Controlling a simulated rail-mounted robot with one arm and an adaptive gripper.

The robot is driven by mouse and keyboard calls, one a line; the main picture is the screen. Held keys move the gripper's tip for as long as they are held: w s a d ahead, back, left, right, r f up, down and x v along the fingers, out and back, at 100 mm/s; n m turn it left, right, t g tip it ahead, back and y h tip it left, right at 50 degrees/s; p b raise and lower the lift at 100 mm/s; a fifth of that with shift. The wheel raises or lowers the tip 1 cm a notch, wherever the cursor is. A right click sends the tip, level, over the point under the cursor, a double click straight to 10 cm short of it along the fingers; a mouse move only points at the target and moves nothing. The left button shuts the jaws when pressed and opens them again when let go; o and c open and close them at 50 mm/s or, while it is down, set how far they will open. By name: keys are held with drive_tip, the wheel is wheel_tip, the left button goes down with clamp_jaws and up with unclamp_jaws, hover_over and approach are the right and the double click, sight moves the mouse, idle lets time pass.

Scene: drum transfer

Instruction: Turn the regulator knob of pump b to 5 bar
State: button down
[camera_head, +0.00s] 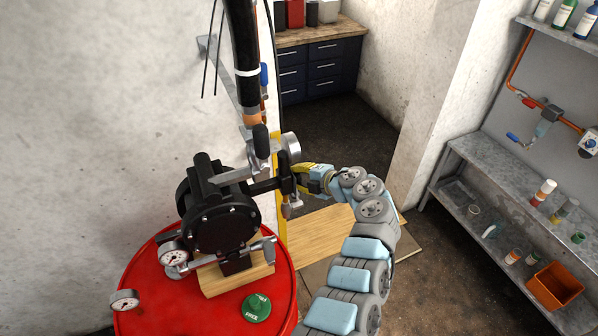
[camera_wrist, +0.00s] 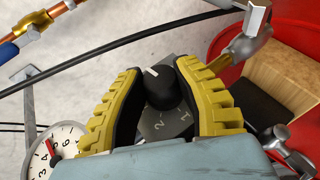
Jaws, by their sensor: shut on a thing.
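The black regulator knob (camera_wrist: 172,90) sits between my gripper's yellow fingers in the wrist view, with a white pointer line on its top. My gripper (camera_wrist: 158,72) is shut on the knob, a finger on each side. A grey dial plate (camera_wrist: 165,124) behind the knob shows the figures 1 and 2; its other marks are hidden. A white pressure gauge (camera_wrist: 66,139) with a red needle shows partly at lower left; its reading is unclear. In the head view, my gripper (camera_head: 299,178) is at the right side of the black pump (camera_head: 219,216), hiding the knob. No pump letter is legible.
The pump stands on a wooden block (camera_head: 238,280) on a red drum (camera_head: 210,315). Two small gauges (camera_head: 173,254) (camera_head: 124,300) and a green cap (camera_head: 257,307) are near it. A hose (camera_head: 246,50) hangs above. Metal shelving (camera_head: 480,175) stands at right.

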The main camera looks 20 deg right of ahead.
drive_tip(key=shift+w+a+g, duration=0.1)
drive_tip(key=shift+g, duration=0.7)
drive_tip(key=shift+f, duration=0.1)
drive_tip(key=c, duration=0.7)
unclamp_jaws()
drive_tip(key=v, duration=1.2)
drive_tip(key=shift+r, duration=0.3)
drive_tip(key=shift+w+a, duration=0.1)
drive_tip(key=shift+a, duration=0.05)
